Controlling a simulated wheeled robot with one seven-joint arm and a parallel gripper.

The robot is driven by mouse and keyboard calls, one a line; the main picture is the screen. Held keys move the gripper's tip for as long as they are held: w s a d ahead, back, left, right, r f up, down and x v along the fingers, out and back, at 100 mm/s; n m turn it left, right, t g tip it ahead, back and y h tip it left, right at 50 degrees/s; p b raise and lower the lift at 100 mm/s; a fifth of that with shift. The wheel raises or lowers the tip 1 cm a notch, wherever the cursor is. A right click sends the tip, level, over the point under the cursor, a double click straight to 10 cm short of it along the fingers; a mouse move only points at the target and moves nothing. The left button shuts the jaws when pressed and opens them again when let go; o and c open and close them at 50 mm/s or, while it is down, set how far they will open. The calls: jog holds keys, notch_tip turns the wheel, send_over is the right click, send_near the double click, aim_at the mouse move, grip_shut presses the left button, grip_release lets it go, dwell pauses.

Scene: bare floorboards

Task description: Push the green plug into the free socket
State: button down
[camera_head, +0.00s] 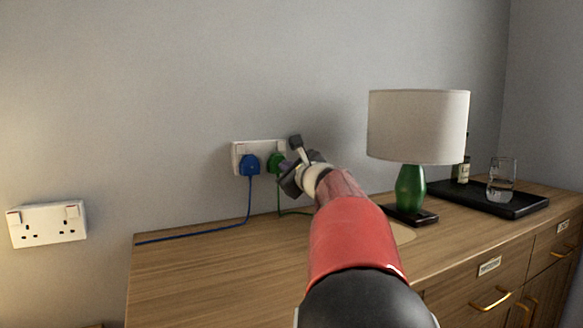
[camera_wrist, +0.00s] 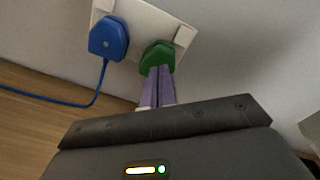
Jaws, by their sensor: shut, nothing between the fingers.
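The green plug (camera_head: 275,161) is at the right-hand socket of the white double socket plate (camera_head: 239,147) on the wall above the cabinet top. It also shows in the wrist view (camera_wrist: 157,55), against the plate. A blue plug (camera_head: 249,164) sits in the left-hand socket of the same plate. My gripper (camera_wrist: 160,70) is shut and empty, with its fingertips at the green plug's near face; they appear to touch it. Any gap between the plug and the plate is hidden in these views. In the head view, my gripper partly hides the plug's right side.
A second white double socket (camera_head: 47,226) with empty outlets is on the wall at left. A blue cable (camera_head: 200,232) lies on the wooden cabinet top (camera_head: 205,270). A lamp (camera_head: 411,190) with a green base and a black tray (camera_head: 500,204) with a glass stand at right.

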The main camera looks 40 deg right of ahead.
jog(key=shift+w, duration=0.35)
jog(key=shift+w+d, duration=0.15)
jog(key=shift+w, duration=0.35)
dwell(0.3)
jog(key=b+v, duration=0.2)
jog(key=v, duration=0.8)
jog(key=shift+s, duration=0.35)
